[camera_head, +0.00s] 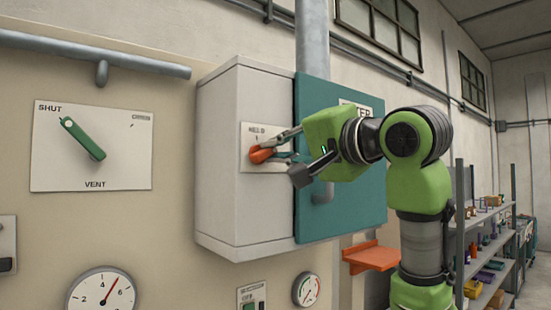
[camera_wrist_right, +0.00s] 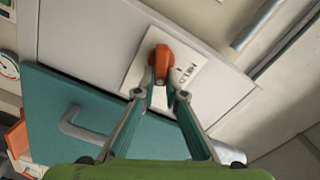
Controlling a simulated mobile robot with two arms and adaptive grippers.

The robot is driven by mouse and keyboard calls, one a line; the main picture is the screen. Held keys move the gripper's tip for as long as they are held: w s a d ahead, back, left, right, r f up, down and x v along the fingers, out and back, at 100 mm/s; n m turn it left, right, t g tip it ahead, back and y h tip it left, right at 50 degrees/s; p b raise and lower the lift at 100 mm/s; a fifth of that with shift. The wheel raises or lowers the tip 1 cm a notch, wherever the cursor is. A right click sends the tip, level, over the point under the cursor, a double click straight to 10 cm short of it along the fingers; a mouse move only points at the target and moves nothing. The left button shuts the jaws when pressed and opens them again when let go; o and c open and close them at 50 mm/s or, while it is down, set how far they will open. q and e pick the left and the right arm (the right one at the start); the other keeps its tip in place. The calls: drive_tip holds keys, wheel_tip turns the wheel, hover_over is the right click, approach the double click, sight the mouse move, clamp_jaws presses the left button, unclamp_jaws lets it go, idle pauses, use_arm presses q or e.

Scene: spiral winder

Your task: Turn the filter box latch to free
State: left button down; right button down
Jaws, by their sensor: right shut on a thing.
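The filter box (camera_head: 228,150) is a pale grey wall box with a teal door (camera_head: 310,225). An orange latch (camera_head: 259,155) sits on a white plate (camera_head: 249,132) on its side face; the plate reads "HELD" at the top. My right gripper (camera_head: 272,151) reaches across the door's front, its fingers shut on the latch. In the right wrist view the latch (camera_wrist_right: 161,62) stands between the fingertips (camera_wrist_right: 161,88), and "HELD" shows beside it. Part of the plate is hidden behind the fingers. My left gripper is not in view.
A vent panel (camera_head: 125,150) with a green lever pointing toward SHUT is at left. Gauges (camera_head: 101,290) and a small switch plate (camera_head: 251,297) are below. An orange shelf (camera_head: 371,256) is under the door. Racking (camera_head: 485,240) stands at right. A door handle (camera_wrist_right: 78,125) protrudes near the gripper.

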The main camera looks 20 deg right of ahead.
drive_tip(key=m+b, duration=0.1)
drive_tip(key=m, duration=0.1)
drive_tip(key=f+m+b, duration=0.1)
drive_tip(key=m, duration=0.1)
drive_tip(key=shift+m+b, duration=0.4)
idle(0.4)
drive_tip(key=c, duration=2.1)
unclamp_jaws()
drive_tip(key=shift+w+d, duration=0.1)
drive_tip(key=v, duration=1.2)
